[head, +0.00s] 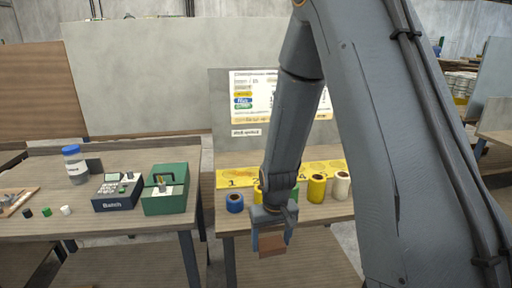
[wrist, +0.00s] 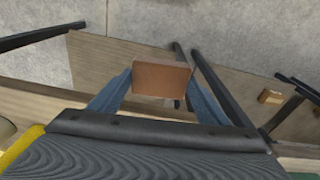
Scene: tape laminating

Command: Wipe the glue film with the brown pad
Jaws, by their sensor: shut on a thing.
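My gripper (head: 271,238) hangs just off the front edge of the right table, pointing down. It is shut on the brown pad (head: 272,245), a small flat block. In the wrist view the brown pad (wrist: 162,79) sits between the two blue fingers of my gripper (wrist: 160,85), above the floor and a lower board. I cannot make out the glue film in either view.
The right table (head: 330,209) bears a blue roll (head: 234,203), a yellow roll (head: 317,188), a cream roll (head: 341,186) and a numbered yellow strip (head: 222,179). The left table (head: 100,222) bears a green box (head: 165,200), a dark Batch box (head: 115,197) and a bottle (head: 75,166).

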